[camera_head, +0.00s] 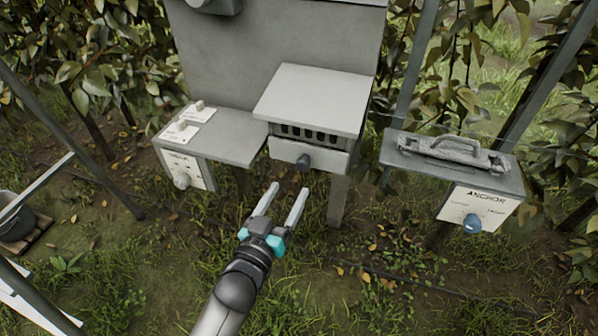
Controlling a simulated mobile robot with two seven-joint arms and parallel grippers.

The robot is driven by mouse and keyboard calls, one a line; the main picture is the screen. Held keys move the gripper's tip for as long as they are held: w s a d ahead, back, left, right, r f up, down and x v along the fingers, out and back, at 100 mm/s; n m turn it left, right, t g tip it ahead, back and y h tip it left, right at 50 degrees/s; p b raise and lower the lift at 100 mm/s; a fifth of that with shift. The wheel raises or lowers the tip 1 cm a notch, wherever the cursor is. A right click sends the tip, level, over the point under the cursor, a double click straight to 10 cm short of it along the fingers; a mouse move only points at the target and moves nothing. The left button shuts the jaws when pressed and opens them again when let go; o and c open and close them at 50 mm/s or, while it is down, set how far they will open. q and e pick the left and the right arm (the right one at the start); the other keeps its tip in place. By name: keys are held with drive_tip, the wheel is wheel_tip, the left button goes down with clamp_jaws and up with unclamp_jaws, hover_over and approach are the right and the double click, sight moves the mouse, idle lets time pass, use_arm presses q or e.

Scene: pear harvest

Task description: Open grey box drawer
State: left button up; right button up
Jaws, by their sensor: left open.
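The grey box (313,98) with a pale flat top stands at upper centre. Its drawer (332,160) is the light front panel below a row of dark slots, with a dark round knob (303,161) in the middle. The drawer looks closed, or nearly so; I cannot tell exactly. My left gripper (287,193) is open and empty. Its two fingers point up toward the knob, below it in the picture and apart from it. My right gripper is not in view.
A side shelf (228,138) with labelled cards and a knobbed panel (184,170) adjoins on the left. A grey ANCHOR box (478,207) with a blue knob (472,223) stands at right, beside metal posts. A bucket (14,226) sits far left. Grass lies below.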

sight(302, 168)
use_arm(q)
drive_tip(key=b+x, duration=0.1)
drive_tip(key=x, duration=0.6)
drive_tip(key=shift+w+d, duration=0.1)
drive_tip(key=shift+w, duration=0.15)
clamp_jaws()
idle(0.3)
idle(0.9)
